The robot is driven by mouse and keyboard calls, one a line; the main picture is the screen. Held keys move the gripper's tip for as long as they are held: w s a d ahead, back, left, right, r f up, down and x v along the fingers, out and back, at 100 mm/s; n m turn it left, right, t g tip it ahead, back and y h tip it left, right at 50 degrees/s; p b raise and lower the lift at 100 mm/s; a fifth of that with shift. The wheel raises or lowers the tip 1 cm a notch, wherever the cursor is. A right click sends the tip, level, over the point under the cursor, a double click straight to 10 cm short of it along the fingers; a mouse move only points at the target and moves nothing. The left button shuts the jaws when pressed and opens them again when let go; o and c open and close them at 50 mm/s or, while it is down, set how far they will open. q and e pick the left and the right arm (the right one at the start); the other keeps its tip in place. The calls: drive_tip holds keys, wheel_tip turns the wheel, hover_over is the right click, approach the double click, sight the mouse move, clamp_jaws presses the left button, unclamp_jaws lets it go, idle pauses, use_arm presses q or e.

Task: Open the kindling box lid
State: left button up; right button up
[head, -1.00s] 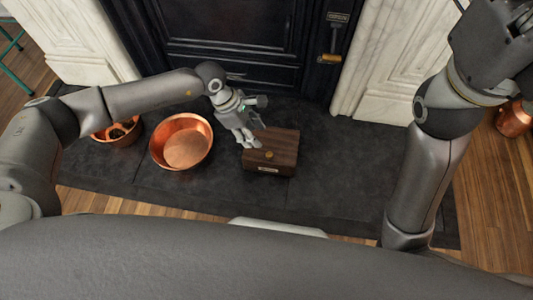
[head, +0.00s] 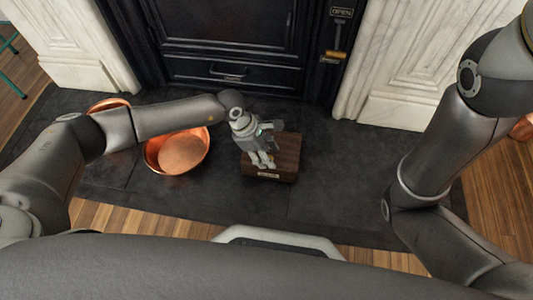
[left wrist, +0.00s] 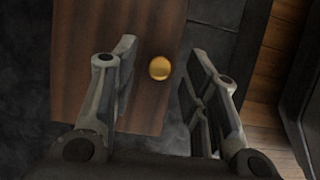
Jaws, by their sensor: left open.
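The kindling box (head: 287,156) is a dark brown wooden box with a small pale label on its front. It stands on the dark stone hearth, and its lid looks shut. My left gripper (head: 264,163) is over the top of the box, pointing down, and hides part of the lid. In the left wrist view the lid (left wrist: 75,60) fills the left half. A round brass knob (left wrist: 159,68) on it lies between the open fingers of my left gripper (left wrist: 160,85), apart from both. My right arm comes in from the right, but its gripper is out of view.
A copper pan (head: 180,152) stands on the hearth (head: 335,180) left of the box, below my left forearm. Another copper vessel (head: 108,104) is partly hidden behind that arm. The black fireplace front (head: 230,50) rises behind. The hearth right of the box is clear.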

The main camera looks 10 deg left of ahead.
use_arm(q)
drive_tip(key=shift+c, duration=0.4)
clamp_jaws()
drive_tip(key=shift+r, duration=0.1)
drive_tip(key=shift+w+d+r+n+g, duration=0.1)
drive_tip(key=shift+w+r+n+g, duration=0.05)
drive_tip(key=shift+w+r+g, duration=0.45)
drive_tip(key=shift+w+r+n+g, duration=0.15)
drive_tip(key=shift+w+r+g, duration=0.2)
drive_tip(key=shift+r+g, duration=0.35)
drive_tip(key=shift+w+r, duration=0.2)
drive_tip(key=shift+r, duration=0.1)
drive_tip(key=shift+w+r+b, duration=0.3)
drive_tip(key=shift+w+r, duration=1.05)
drive_tip(key=shift+w, duration=0.3)
